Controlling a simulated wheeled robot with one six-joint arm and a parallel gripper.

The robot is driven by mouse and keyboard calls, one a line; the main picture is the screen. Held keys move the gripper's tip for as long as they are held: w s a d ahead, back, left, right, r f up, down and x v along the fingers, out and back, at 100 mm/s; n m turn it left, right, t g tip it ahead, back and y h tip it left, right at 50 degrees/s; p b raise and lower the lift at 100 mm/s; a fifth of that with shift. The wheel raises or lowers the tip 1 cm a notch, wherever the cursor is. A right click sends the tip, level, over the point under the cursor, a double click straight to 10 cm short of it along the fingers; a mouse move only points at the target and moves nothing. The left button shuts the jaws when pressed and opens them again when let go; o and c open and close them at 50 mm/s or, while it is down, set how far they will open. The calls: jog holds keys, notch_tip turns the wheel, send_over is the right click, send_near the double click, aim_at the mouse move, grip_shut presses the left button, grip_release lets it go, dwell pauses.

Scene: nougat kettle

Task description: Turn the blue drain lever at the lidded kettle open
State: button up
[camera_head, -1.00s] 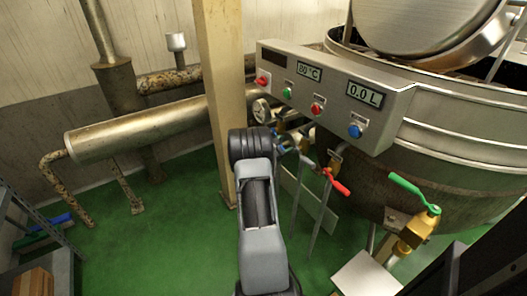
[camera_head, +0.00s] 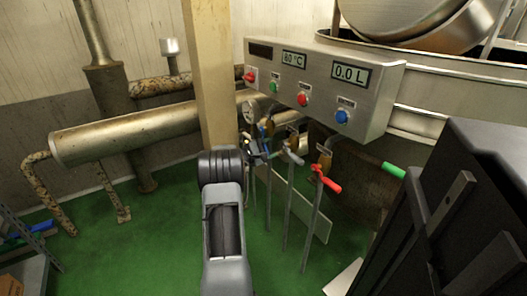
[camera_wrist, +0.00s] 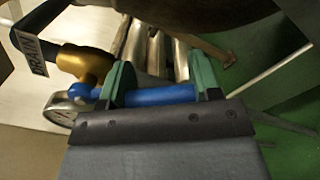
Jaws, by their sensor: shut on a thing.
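The blue drain lever (camera_wrist: 160,96) lies between the green fingers of my gripper (camera_wrist: 163,82) in the wrist view. The gripper is shut on its handle. The lever joins a brass valve body (camera_wrist: 84,62) at the left, next to a DRAIN tag (camera_wrist: 36,54).
A red lever (camera_head: 324,180) and a grey-handled valve (camera_head: 292,155) sit to the right of the blue lever. The control box (camera_head: 325,85) hangs above them. A post (camera_head: 212,80) and horizontal pipe (camera_head: 125,133) are at the left.

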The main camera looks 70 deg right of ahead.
dwell(0.3)
jog(key=o, duration=1.3)
jog(key=p+v, duration=0.3)
jog(key=v, duration=1)
jog(key=shift+w+a+p, duration=0.25)
jog(key=shift+a+p, duration=0.05)
